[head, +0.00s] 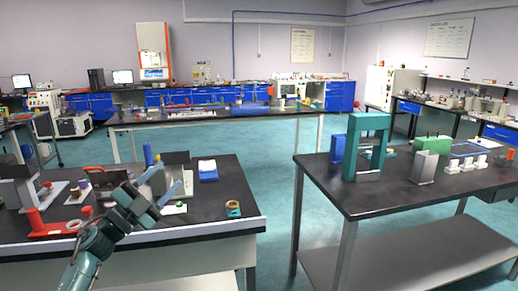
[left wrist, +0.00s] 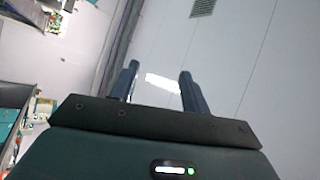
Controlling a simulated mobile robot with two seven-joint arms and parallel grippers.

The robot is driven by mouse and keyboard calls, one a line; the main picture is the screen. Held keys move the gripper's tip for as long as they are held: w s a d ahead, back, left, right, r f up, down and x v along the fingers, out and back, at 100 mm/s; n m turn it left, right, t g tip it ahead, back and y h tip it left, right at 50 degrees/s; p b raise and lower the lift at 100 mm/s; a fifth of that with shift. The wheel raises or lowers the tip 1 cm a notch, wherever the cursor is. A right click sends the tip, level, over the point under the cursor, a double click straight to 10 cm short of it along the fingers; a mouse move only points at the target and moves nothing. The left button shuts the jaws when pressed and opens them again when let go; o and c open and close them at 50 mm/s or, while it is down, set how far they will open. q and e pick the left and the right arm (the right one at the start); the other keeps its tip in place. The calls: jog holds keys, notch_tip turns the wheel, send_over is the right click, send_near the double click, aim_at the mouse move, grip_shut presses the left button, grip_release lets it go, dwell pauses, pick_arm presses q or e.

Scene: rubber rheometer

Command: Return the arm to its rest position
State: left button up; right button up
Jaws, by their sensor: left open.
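My left arm comes in from the lower left of the head view. Its gripper (head: 161,185) is raised in front of the left bench (head: 225,222), with the two fingers spread apart and nothing between them. In the left wrist view the gripper (left wrist: 158,82) shows two separate dark fingers pointing up toward the ceiling and wall, with an empty gap between them. My right gripper is in neither view.
Red-based stands and small parts crowd the left bench around my arm; a brown ring-shaped item (head: 233,209) sits near its right edge. The right bench (head: 375,200) holds a teal frame (head: 367,122) and a green case (head: 433,144). Open floor (head: 262,180) lies between them.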

pick_arm(q)
jog(key=w+a+f+n+t+y, duration=0.2)
jog(key=w+a+n+t+y, duration=0.25)
jog(key=a+n+y, duration=0.75)
notch_tip(320, 180, down, 9)
jog(key=w+a+n+g+y, duration=0.1)
jog(key=n+g+y, duration=0.4)
jog(key=n, duration=0.1)
jog(key=s+d+f+m+g+h, duration=0.1)
jog(key=s+d+f+g+h, duration=0.1)
jog(key=s+d+f, duration=0.6)
jog(key=s+d+f+g+h, duration=0.1)
jog(key=s+d+f, duration=0.3)
jog(key=s+f, duration=0.6)
jog(key=s+d+f+g+h, duration=0.1)
jog(key=s+d+f, duration=0.2)
jog(key=s, duration=0.7)
jog(key=s+d+f+n+g+h, duration=0.1)
jog(key=s+d+f+g, duration=0.1)
jog(key=s+d, duration=0.4)
jog(key=s+f, duration=0.1)
jog(key=s, duration=0.4)
jog(key=shift+f, duration=0.4)
jog(key=shift+c, duration=1.1)
jog(key=shift+s+a, duration=0.15)
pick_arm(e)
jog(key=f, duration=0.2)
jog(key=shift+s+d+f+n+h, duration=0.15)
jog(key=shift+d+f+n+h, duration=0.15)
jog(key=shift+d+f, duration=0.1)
